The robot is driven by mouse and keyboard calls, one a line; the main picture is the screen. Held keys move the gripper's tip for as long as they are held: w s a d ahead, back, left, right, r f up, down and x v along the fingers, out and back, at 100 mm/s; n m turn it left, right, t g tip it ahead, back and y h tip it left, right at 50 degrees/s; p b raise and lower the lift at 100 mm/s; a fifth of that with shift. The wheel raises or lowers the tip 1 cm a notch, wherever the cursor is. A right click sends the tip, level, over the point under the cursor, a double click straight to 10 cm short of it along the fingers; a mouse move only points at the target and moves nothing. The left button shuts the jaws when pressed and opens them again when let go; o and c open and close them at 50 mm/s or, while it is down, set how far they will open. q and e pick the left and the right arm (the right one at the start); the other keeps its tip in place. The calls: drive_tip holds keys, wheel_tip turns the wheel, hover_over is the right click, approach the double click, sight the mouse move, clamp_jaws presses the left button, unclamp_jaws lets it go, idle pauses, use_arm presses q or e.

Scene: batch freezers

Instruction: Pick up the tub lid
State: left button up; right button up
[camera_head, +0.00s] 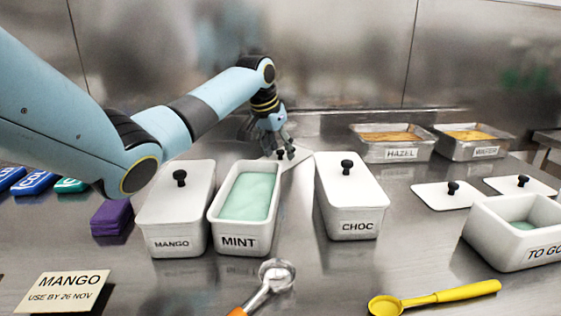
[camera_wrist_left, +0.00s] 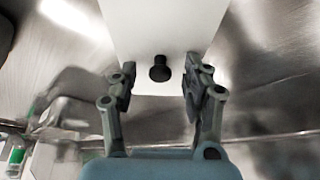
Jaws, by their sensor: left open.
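The tub lid (camera_head: 298,160) is a white flat panel with a black knob (camera_head: 291,152), lying behind the open MINT tub (camera_head: 246,204) of pale green ice cream. My left gripper (camera_head: 279,150) is over the lid at its knob. In the left wrist view the white lid (camera_wrist_left: 160,30) fills the top middle, and its black knob (camera_wrist_left: 160,68) sits between the fingers of my open left gripper (camera_wrist_left: 160,85), with a gap on each side. The gripper hides part of the lid in the head view. My right gripper is not in view.
Lidded MANGO (camera_head: 174,215) and CHOC (camera_head: 352,205) tubs flank the MINT tub. Two loose lids (camera_head: 445,198) and the TO GO tub (camera_head: 495,238) are at right. HAZEL tray (camera_head: 393,150) stands behind.

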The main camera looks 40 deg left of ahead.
use_arm(q)
drive_tip(key=shift+c, duration=0.3)
clamp_jaws()
